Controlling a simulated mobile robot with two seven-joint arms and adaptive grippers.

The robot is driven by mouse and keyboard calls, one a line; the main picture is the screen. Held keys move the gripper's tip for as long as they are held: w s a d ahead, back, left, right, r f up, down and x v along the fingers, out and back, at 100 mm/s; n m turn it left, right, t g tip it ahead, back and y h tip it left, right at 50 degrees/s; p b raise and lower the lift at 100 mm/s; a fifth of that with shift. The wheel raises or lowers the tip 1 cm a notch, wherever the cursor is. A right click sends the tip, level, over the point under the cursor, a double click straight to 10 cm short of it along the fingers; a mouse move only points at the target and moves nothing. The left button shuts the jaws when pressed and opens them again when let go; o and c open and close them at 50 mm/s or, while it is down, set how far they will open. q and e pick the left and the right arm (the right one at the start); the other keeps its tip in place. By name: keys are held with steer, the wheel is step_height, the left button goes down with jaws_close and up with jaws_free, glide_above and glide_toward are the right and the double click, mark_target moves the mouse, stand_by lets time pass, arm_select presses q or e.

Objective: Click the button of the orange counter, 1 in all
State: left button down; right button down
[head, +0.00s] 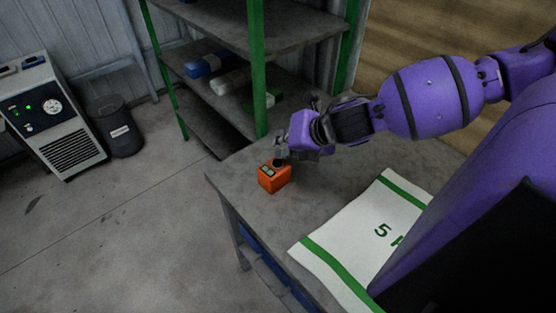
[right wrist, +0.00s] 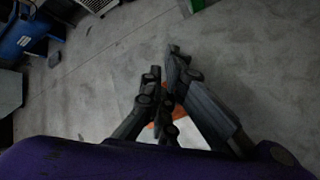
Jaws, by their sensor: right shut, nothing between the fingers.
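The orange counter (head: 274,178) is a small box standing near the far left corner of the grey table (head: 232,172). A dark display shows on its upper face. My right gripper (head: 279,162) is shut and empty, its fingertips pointing down at the top of the counter. I cannot tell whether the tips touch the button, because they cover that part. In the right wrist view a bit of the orange counter (right wrist: 151,125) shows behind the dark fingers (right wrist: 165,95), which hide most of it. My left gripper is not in view.
A white sack with green stripes (head: 350,225) lies flat on the table, to the right of the counter. A green-framed shelf (head: 258,70) stands behind the table.

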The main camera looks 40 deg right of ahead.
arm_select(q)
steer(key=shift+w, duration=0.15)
